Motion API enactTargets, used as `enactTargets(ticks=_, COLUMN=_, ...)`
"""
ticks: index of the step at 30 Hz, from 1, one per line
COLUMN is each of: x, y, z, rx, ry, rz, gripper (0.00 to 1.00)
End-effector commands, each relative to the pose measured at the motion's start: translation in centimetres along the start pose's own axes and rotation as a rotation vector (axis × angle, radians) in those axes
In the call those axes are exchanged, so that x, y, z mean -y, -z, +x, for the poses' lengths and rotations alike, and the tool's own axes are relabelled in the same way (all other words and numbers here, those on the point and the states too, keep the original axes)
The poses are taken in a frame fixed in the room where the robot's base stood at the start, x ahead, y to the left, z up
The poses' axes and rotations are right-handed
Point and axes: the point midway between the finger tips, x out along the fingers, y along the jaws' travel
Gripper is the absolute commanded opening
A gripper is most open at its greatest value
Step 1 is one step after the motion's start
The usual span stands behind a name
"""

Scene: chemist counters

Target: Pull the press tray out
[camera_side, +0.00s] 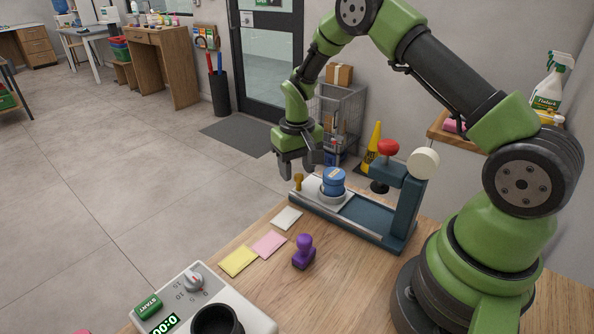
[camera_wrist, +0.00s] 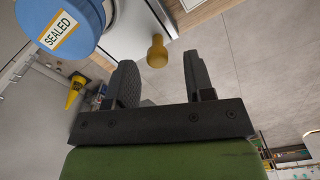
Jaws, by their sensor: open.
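The press (camera_side: 403,205) stands on the wooden counter, with a dark teal base and column and a red knob on top. Its pale grey tray (camera_side: 310,192) sticks out toward the left and bears a blue container with a "SEALED" label (camera_side: 333,180). A brass knob (camera_side: 298,181) stands at the tray's outer end. My gripper (camera_side: 300,172) is open and empty, with its fingers close to the knob. In the wrist view the knob (camera_wrist: 157,52) lies in line with the gap between the fingertips (camera_wrist: 160,66); I cannot tell whether they touch it.
A purple stamp (camera_side: 303,252) and pale, pink and yellow paper notes (camera_side: 268,244) lie in front of the press. A white device with a dial (camera_side: 205,305) stands at the counter's front. Open floor lies beyond the tray's outer end.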

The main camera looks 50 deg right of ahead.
Motion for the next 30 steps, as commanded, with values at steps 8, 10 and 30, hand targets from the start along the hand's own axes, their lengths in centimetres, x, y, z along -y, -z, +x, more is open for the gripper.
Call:
enactTargets(ticks=8, x=0.0, y=0.1, z=-5.6, rx=-0.008, ry=0.001, rz=-0.001, gripper=0.48)
enactTargets(ticks=10, x=0.0, y=0.1, z=-6.8, rx=-0.006, ry=0.001, rz=-0.001, gripper=0.48)
enactTargets(ticks=30, x=0.5, y=-0.6, z=-10.7, rx=-0.035, ry=0.015, rz=-0.004, gripper=0.48)
